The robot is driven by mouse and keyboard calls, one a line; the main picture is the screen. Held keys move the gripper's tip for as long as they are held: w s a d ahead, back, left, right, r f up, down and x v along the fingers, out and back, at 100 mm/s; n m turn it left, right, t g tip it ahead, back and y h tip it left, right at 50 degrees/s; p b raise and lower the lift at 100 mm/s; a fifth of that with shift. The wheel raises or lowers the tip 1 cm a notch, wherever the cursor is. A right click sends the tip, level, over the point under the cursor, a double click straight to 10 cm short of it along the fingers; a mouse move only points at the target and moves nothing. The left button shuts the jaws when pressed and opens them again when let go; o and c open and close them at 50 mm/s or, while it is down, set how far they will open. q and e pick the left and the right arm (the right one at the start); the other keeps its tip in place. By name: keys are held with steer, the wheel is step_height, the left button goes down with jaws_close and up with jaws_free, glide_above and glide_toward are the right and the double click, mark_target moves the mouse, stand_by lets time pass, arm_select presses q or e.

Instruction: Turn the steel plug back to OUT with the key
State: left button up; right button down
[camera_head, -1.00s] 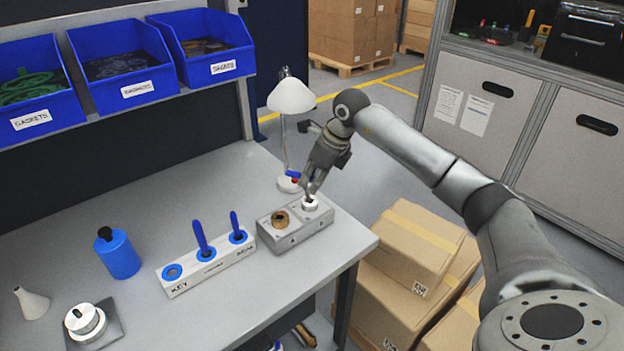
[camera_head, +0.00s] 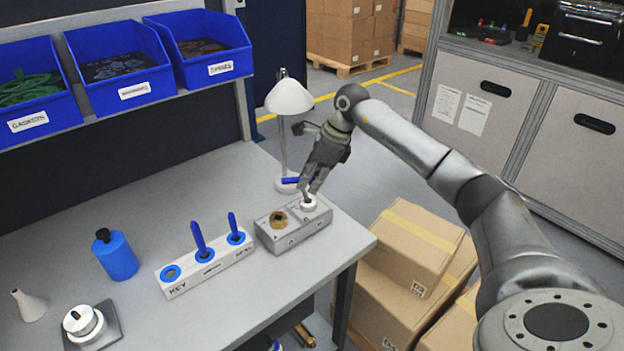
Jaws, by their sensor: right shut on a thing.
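A grey machined housing (camera_head: 291,238) stands near the right end of the bench. It has a brass plug (camera_head: 279,219) on the left and a pale steel plug (camera_head: 308,203) on the right. My right gripper (camera_head: 309,192) points down just above the steel plug. It is shut on the key (camera_head: 291,181), whose blue handle sticks out to the left of the fingers. The key's lower end and any mark on the plug are hidden or too small to tell. My left gripper is not in view.
A white rack (camera_head: 207,270) left of the housing has an empty socket at its KEY end and two blue-handled tools. A lamp (camera_head: 290,98) stands close behind my right gripper. A blue bottle (camera_head: 116,255) and a white dial (camera_head: 83,321) are farther left.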

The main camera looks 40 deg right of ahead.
steer(key=shift+a, duration=0.35)
steer(key=shift+n+g+y, duration=0.3)
steer(key=shift+n, duration=0.6)
steer(key=c, duration=1.7)
jaws_free()
steer(key=shift+f, duration=0.1)
steer(key=o, duration=0.4)
steer(key=shift+w+a, duration=0.1)
steer(key=shift+a, duration=0.05)
steer(key=shift+d, duration=0.2)
